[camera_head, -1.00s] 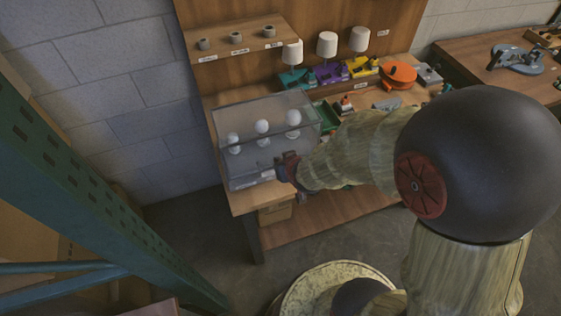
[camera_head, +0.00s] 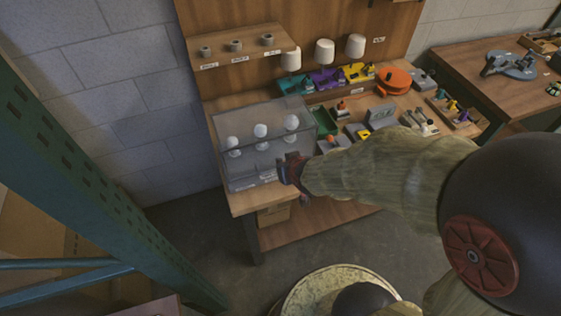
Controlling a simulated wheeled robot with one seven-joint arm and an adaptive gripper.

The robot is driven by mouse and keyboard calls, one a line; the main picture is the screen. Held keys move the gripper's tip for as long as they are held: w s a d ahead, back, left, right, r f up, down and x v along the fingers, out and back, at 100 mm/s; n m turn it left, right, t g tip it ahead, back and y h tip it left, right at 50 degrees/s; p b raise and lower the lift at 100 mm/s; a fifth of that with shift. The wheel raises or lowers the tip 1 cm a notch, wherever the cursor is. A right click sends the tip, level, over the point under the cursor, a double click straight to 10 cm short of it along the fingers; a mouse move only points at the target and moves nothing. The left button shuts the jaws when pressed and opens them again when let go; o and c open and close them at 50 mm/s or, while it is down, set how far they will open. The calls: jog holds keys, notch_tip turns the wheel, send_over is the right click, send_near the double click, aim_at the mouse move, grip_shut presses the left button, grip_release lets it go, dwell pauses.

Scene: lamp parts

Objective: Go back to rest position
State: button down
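My gripper (camera_head: 288,170) is at the front right corner of the clear box (camera_head: 240,170) on the workbench. My arm reaches to it from the right. The gripper's fingers are small and dark here, and I cannot tell whether they are open or shut. The clear box holds several white bulbs (camera_head: 261,130). I cannot tell whether the gripper touches the box.
The workbench (camera_head: 238,201) carries colored bins (camera_head: 325,80), an orange round part (camera_head: 393,80) and loose tools. White lampshades (camera_head: 324,52) stand behind the bins. A shelf (camera_head: 225,60) holds grey rings. A green metal post (camera_head: 90,190) rises at left. A second table (camera_head: 470,55) stands at right.

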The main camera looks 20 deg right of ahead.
jog(key=s+r, duration=0.2)
jog(key=s, duration=0.1)
jog(key=s+r+p, duration=0.1)
jog(key=shift+s+r, duration=0.1)
jog(key=shift+s, duration=0.3)
jog(key=s+g, duration=0.4)
jog(key=s, duration=0.4)
jog(key=s+r+b, duration=0.1)
jog(key=s+r, duration=0.2)
jog(key=r, duration=0.4)
jog(key=s+r+t+b, duration=0.1)
jog(key=s+r, duration=0.2)
jog(key=r, duration=0.5)
jog(key=shift+r, duration=0.15)
